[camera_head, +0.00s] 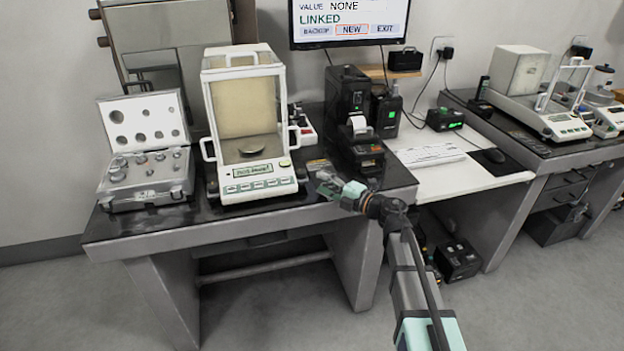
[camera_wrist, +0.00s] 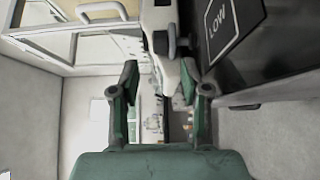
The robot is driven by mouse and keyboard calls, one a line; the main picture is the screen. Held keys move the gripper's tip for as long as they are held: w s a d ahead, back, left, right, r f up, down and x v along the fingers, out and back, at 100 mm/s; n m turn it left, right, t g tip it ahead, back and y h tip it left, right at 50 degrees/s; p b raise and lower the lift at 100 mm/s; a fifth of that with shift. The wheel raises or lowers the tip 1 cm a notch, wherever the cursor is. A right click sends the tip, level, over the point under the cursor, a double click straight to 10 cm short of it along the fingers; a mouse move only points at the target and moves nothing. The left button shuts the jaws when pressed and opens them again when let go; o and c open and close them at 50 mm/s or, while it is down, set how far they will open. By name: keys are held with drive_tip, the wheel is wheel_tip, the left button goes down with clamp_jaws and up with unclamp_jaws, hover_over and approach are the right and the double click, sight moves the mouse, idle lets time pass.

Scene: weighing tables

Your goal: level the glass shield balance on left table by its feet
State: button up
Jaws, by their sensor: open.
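The glass shield balance (camera_head: 246,190) stands on the dark top of the left table (camera_head: 130,228). It has a pale base with a lit display, a round pan inside and clear shield panels with white handles. My gripper (camera_head: 326,187) is open and empty, to the right of the balance near the table's front right edge. In the wrist view the open fingers (camera_wrist: 160,84) point toward the balance's pale body (camera_wrist: 158,18). A dark grey rounded part (camera_wrist: 169,42) shows just beyond the fingertips; I cannot tell if it is a foot. The feet are not clear in the head view.
An open weight case (camera_head: 150,195) stands left of the balance. A black printer (camera_head: 350,120) stands behind and right of my gripper. A dark panel marked LOW (camera_wrist: 235,45) lies close on the right in the wrist view. A monitor (camera_head: 348,22) hangs behind.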

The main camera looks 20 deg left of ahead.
drive_tip(key=v, duration=0.4)
